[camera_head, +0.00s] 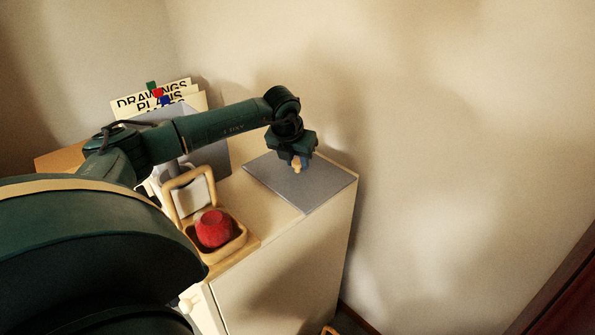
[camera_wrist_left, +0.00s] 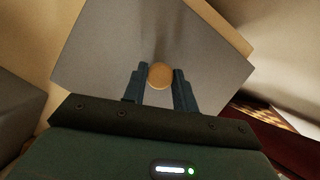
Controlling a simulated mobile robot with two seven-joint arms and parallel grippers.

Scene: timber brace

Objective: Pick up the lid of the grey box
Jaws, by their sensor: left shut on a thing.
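The lid is a flat grey panel (camera_head: 310,192) with a small round wooden knob (camera_head: 297,168), at the right end of the cabinet top. In the left wrist view the lid (camera_wrist_left: 110,50) fills the upper middle, with the knob (camera_wrist_left: 160,75) between my fingers. My left gripper (camera_head: 296,161) points down and is shut on the knob. I cannot tell whether the lid touches the cabinet top. The grey box (camera_head: 213,140) stands further left, partly hidden by my left arm, with lettered folders (camera_head: 150,101) showing above it. My right gripper is not in view.
A wooden tray with a handle (camera_head: 239,246) holds a red object (camera_head: 215,229) at the cabinet's front left. The pale cabinet (camera_head: 285,255) has a bare strip of top between tray and lid. A wall (camera_head: 430,140) rises behind and to the right.

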